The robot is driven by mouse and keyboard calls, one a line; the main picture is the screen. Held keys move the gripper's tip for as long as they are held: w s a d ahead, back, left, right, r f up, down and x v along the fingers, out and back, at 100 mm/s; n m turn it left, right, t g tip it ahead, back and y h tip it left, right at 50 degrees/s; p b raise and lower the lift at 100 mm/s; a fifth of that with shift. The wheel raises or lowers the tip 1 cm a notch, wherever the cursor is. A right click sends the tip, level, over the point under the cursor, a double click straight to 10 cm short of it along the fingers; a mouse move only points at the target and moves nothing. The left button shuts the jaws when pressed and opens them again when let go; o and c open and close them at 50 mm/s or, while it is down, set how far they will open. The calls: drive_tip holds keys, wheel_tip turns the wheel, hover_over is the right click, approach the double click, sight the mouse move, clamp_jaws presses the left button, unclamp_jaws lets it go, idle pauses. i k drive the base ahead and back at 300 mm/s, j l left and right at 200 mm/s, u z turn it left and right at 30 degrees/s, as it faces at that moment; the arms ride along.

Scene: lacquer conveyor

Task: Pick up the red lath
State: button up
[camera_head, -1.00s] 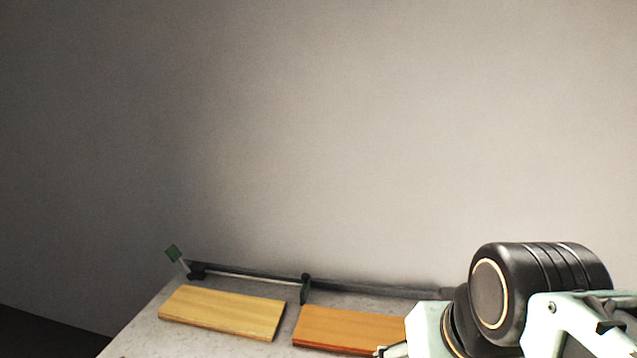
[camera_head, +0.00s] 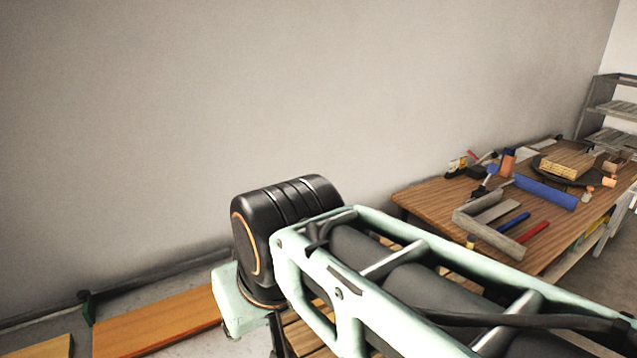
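A short red bar, which looks like the red lath (camera_head: 535,232), lies on the wooden table (camera_head: 430,194) at the right. It lies to the right of a short blue bar (camera_head: 513,222), apart from it and roughly parallel. Of my gripper (camera_head: 278,336), only a dark piece seems to show below the pale wrist, at the bottom edge. Its fingertips are hidden, so I cannot see whether it is open or holds anything.
A larger blue piece (camera_head: 546,192) and assorted tools and wood pieces lie farther back. Shelves (camera_head: 612,108) stand at the far right. An orange board (camera_head: 160,322) lies on the grey surface at lower left.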

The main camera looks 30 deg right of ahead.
sight(524, 238)
drive_tip(key=z, duration=0.35)
drive_tip(key=l+z, duration=0.15)
drive_tip(key=z, duration=0.5)
drive_tip(key=i+l+z, duration=0.15)
drive_tip(key=l+z, duration=0.25)
drive_tip(key=i+l+z, duration=0.15)
drive_tip(key=z, duration=0.25)
drive_tip(key=i+l+z, duration=0.3)
drive_tip(key=i+l, duration=0.55)
drive_tip(key=l+u, duration=0.1)
drive_tip(key=u, duration=1.8)
drive_tip(key=j+u, duration=0.1)
drive_tip(key=j, duration=0.25)
drive_tip(key=k, duration=0.05)
